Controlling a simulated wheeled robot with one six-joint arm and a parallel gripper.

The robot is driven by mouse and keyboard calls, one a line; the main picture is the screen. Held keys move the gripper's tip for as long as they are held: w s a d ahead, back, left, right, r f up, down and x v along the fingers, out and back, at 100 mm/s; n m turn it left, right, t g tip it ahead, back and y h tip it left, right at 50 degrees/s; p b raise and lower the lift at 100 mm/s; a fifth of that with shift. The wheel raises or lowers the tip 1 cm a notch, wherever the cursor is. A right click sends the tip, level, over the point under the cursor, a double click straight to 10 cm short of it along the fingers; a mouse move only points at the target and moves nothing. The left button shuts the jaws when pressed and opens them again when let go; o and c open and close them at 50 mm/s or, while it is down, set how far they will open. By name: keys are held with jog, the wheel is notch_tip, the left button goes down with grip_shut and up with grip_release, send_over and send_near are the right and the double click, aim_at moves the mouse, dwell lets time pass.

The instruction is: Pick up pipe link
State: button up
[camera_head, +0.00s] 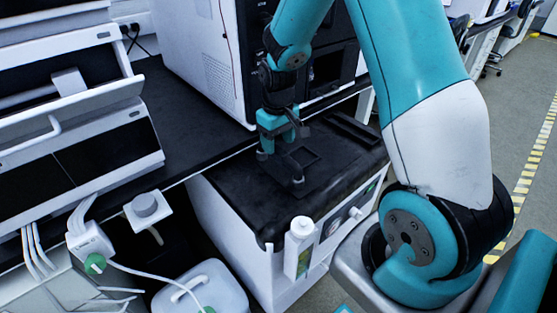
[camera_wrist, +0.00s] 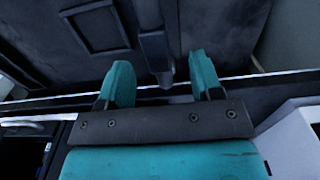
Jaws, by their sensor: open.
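My gripper (camera_head: 279,148) is over the black top of a low white cabinet, pointing down. In the wrist view, its two teal fingers (camera_wrist: 160,74) are apart. A dark narrow bar (camera_wrist: 154,48) extends between and beyond the fingertips, with a gap to each finger; it may be the pipe link, but I cannot tell for sure. In the head view, a dark part with a pale end (camera_head: 298,183) is just below the gripper, hard to separate from the black surface. Nothing is visibly gripped.
The cabinet top (camera_head: 245,205) has a shallow recess and free room at the front. A white instrument (camera_head: 195,55) stands close behind my gripper. A white bottle (camera_head: 298,240) is at the cabinet's front. A drawer stack (camera_head: 75,130) stands left; a white jug (camera_head: 200,290) is below.

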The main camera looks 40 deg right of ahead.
aim_at(279, 150)
jog(key=shift+d+f, duration=0.15)
jog(key=shift+f, duration=2.65)
grip_shut()
